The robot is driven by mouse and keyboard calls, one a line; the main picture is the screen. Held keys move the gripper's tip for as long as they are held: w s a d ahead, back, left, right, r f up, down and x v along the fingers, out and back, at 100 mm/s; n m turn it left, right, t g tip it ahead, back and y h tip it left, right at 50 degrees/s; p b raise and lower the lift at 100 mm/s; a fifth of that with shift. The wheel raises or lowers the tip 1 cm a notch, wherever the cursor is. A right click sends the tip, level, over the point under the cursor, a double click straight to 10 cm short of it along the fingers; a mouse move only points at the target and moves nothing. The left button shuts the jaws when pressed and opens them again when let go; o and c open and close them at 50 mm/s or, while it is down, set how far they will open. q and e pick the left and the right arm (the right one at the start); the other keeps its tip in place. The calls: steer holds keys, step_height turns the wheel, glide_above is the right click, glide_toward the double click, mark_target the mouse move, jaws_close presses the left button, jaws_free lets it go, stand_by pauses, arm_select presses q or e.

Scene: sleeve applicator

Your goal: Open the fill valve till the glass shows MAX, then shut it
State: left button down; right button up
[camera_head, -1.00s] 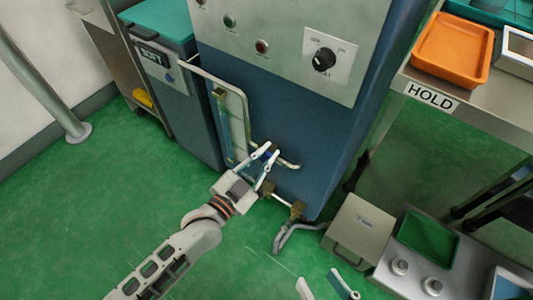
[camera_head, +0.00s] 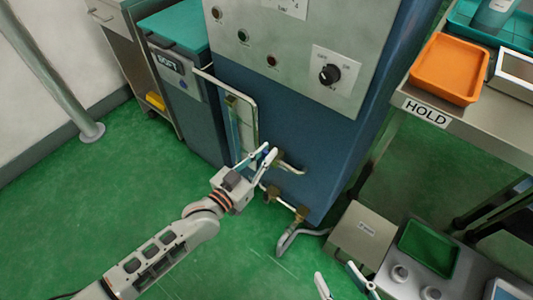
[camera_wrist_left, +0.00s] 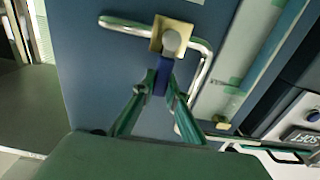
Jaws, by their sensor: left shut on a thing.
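The fill valve is a blue lever (camera_wrist_left: 162,78) below a round grey hub on a brass-coloured square body (camera_wrist_left: 171,36), with a bent metal pipe on either side. In the wrist view the lever points down towards me, across the pipe. My left gripper (camera_head: 268,154) is shut on the lever at the blue cabinet's front; its fingertips (camera_wrist_left: 161,88) pinch it from both sides. The tall sight glass (camera_head: 241,130) is left of the valve in the head view; its level and MAX mark are unreadable. My right gripper (camera_head: 337,271) is open and empty at the bottom edge.
The blue cabinet (camera_head: 300,140) carries a panel with a black knob (camera_head: 330,74). Brass fittings (camera_head: 300,214) and a grey hose sit below the valve. A HOLD table (camera_head: 430,110) with an orange tray (camera_head: 448,70) stands right. Green floor at left is clear.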

arm_select(q)
steer(key=c, duration=2)
jaws_free()
steer(key=shift+f, duration=0.1)
steer(key=shift+a, duration=0.1)
steer(key=v, duration=1.2)
